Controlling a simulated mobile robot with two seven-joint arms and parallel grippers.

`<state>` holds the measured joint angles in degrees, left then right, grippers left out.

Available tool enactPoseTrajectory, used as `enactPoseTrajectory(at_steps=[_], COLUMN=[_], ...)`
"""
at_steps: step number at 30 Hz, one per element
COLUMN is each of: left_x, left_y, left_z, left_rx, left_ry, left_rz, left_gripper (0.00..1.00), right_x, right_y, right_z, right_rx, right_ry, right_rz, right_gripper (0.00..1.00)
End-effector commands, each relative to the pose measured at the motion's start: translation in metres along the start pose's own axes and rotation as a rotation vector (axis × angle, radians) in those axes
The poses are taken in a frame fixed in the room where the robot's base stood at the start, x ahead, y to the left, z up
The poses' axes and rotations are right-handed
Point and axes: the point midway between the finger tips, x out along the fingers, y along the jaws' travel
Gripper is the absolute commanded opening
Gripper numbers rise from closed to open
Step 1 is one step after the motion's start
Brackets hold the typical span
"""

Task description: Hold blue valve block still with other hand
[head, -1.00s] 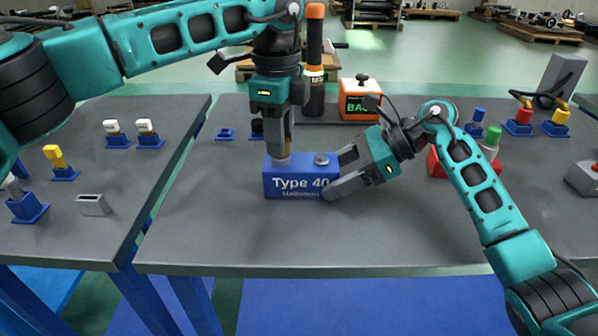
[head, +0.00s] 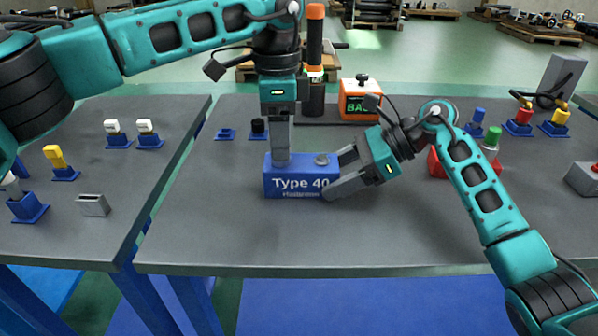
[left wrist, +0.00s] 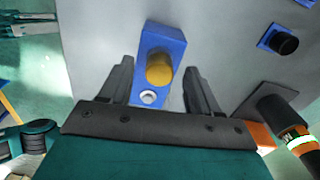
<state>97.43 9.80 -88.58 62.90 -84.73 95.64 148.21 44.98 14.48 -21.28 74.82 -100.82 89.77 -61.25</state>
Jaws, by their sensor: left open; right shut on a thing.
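The blue valve block (head: 300,187), lettered "Type 40", sits on the middle table. My right gripper (head: 338,178) is shut on the block's right end from the side. My left gripper (head: 281,163) points straight down over the block's left part. In the left wrist view its two fingers (left wrist: 160,88) are apart, with the blue block (left wrist: 147,40) between and beyond them. A yellow-brass round part (left wrist: 160,69) stands on the block there, beside a silver round fitting (left wrist: 149,97). In the head view the left fingers hide the brass part, and the silver fitting (head: 321,159) shows.
An orange box (head: 360,100) and a black-and-orange cylinder (head: 315,60) stand behind the block. A blue holder with a black cap (head: 258,129) is at the back left. Red, green and yellow parts stand to the right. The table (head: 230,235) in front is clear.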

Motion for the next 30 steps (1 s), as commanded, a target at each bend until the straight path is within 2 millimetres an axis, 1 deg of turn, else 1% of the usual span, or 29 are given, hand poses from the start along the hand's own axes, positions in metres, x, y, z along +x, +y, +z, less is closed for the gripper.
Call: enactPoseTrajectory(at_steps=[2,5,11,13,16,21,24,28,30], left_x=[0.0007,0.0012,0.0013,0.0013,0.0013,0.0014,0.0014,0.0013,0.0014], left_y=[0.0003,0.0004,0.0005,0.0005,0.0005,0.0005,0.0004,0.0004,0.0004], left_z=[-0.0002,-0.0002,-0.0003,-0.0004,-0.0004,-0.0005,-0.0004,-0.0004,-0.0004], left_rx=[0.001,0.001,0.003,0.027,0.124,0.344,0.424,0.475,0.53], left_ry=[0.0,-0.001,-0.001,-0.001,0.0,0.0,0.0,0.0,0.0], left_rz=[0.001,0.001,0.002,0.002,0.002,0.003,0.003,0.002,0.002], left_gripper=[0.62,0.54,0.54,0.54,0.54,0.54,0.54,0.54,0.54], right_x=[0.0008,0.0009,0.0009,0.0009,0.0009,0.0009,0.001,0.0009,0.0009], right_y=[0.0007,0.0007,0.0007,0.0007,0.0008,0.0008,0.0008,0.0008,0.0008], right_z=[-0.0018,-0.0017,-0.0015,-0.0014,-0.0013,-0.0012,-0.0011,-0.001,-0.001], right_rx=[0.003,0.003,0.003,0.003,0.003,0.002,0.002,0.002,0.002], right_ry=[0.002,0.002,0.001,0.001,0.001,0.001,0.001,0.0,0.0], right_rz=[0.003,0.003,0.003,0.003,0.003,0.004,0.004,0.004,0.004], right_gripper=[0.27,0.27,0.27,0.27,0.27,0.27,0.27,0.27,0.27])
